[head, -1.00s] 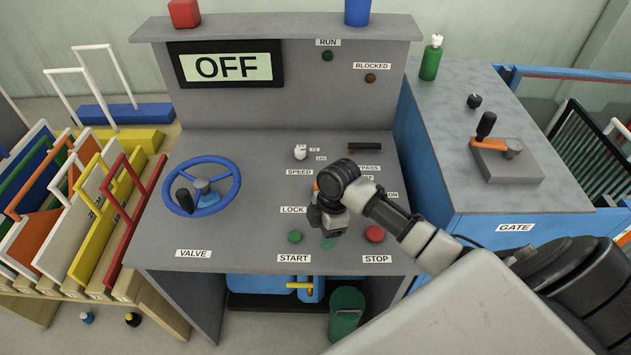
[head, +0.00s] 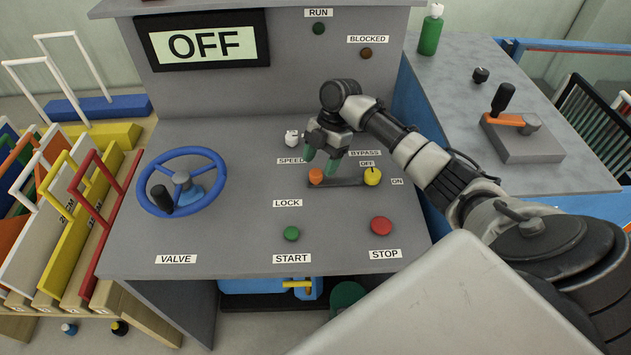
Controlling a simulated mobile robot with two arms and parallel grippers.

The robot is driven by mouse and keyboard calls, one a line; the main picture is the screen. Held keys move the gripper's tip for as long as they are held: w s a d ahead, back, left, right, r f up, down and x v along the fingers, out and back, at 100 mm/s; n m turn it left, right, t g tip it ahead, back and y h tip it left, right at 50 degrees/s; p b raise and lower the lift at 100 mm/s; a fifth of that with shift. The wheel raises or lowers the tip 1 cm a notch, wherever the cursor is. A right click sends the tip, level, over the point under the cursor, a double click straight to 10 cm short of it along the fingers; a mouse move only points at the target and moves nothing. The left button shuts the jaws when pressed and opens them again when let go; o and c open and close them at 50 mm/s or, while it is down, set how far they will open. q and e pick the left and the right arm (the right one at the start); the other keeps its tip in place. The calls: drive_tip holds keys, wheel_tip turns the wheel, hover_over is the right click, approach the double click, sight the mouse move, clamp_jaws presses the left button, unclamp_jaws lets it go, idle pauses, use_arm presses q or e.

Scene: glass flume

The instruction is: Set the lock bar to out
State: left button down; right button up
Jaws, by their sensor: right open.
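The lock control has an orange knob (head: 316,176) at the left end of a dark narrow strip (head: 347,182) on the grey console, above the LOCK label (head: 287,203). I cannot tell whether the strip is a bar or a slot. My right gripper (head: 320,162) is open with green fingertips pointing down, just above and behind the orange knob. One fingertip looks close to the knob; I cannot tell if they touch. Nothing is held. No in or out marking is readable. My left gripper is not in view.
A yellow knob (head: 373,177) with OFF and ON labels sits right of the strip. The green START button (head: 291,233) and red STOP button (head: 381,226) are in front. The blue valve wheel (head: 182,182) stands left. The display (head: 204,44) reads OFF.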

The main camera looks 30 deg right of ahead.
sight(317, 171)
drive_tip(key=b+x, duration=0.2)
drive_tip(key=x, duration=0.2)
drive_tip(key=shift+s+a+f, duration=0.1)
drive_tip(key=shift+f, duration=0.05)
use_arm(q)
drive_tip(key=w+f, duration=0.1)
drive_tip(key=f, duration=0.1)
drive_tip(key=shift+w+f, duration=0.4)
use_arm(e)
drive_tip(key=c, duration=0.6)
clamp_jaws()
drive_tip(key=w+a, duration=0.1)
drive_tip(key=a, duration=0.1)
drive_tip(key=w+a, duration=0.1)
drive_tip(key=a, duration=0.1)
drive_tip(key=shift+w, duration=0.15)
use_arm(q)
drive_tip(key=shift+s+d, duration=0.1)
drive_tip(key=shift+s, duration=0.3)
use_arm(e)
drive_tip(key=shift+d, duration=0.15)
